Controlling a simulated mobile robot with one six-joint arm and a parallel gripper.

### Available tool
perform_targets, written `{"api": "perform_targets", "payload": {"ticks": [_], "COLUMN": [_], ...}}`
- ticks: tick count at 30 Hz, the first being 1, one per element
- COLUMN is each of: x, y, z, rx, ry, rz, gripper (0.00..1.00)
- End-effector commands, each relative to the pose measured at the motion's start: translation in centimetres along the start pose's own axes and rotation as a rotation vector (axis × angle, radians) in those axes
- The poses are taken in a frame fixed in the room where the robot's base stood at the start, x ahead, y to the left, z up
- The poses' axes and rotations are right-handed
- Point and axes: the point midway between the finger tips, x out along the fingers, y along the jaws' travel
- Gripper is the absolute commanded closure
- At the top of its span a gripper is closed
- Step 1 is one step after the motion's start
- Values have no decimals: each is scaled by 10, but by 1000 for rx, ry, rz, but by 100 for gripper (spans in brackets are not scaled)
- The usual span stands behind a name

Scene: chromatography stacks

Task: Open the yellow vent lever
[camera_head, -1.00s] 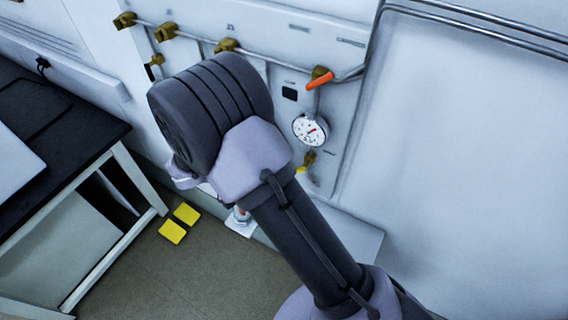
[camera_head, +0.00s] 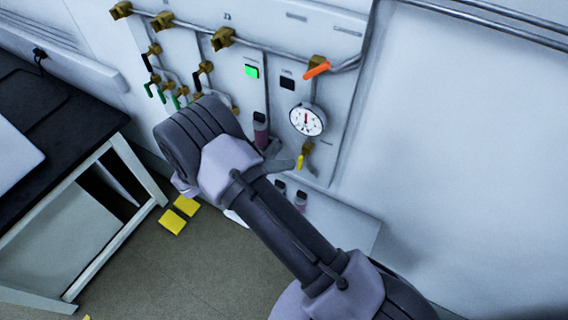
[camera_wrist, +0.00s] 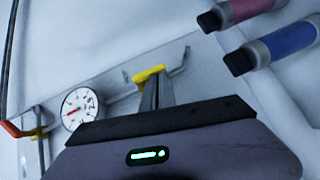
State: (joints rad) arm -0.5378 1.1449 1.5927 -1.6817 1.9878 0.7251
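The yellow vent lever (camera_head: 300,162) hangs below a brass valve (camera_head: 307,148) under the round gauge (camera_head: 308,119) on the wall panel. In the wrist view the yellow lever (camera_wrist: 148,74) lies just beyond the tips of my gripper (camera_wrist: 156,84). The two grey fingers look close together with nothing visible between them. In the head view my gripper (camera_head: 281,166) reaches from behind my arm toward the lever's left side. Whether the fingertips touch the lever I cannot tell.
An orange lever (camera_head: 317,69) sits above the gauge. Left of it are several brass valves, black and green levers and a green-lit indicator (camera_head: 251,71). Pink (camera_wrist: 240,10) and blue (camera_wrist: 280,45) cylinders are close at upper right in the wrist view. A dark-topped bench (camera_head: 60,120) stands left.

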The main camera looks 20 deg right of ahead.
Motion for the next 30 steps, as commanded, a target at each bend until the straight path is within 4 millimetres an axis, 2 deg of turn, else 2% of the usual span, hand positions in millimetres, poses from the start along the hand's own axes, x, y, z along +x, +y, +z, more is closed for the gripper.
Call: {"api": "perform_targets", "payload": {"ticks": [25,30], "x": [0,-17], "y": [-2,-1], "z": [1,0], "rx": [0,1], "ry": [-1,2], "rz": [0,-1], "gripper": [100,100]}}
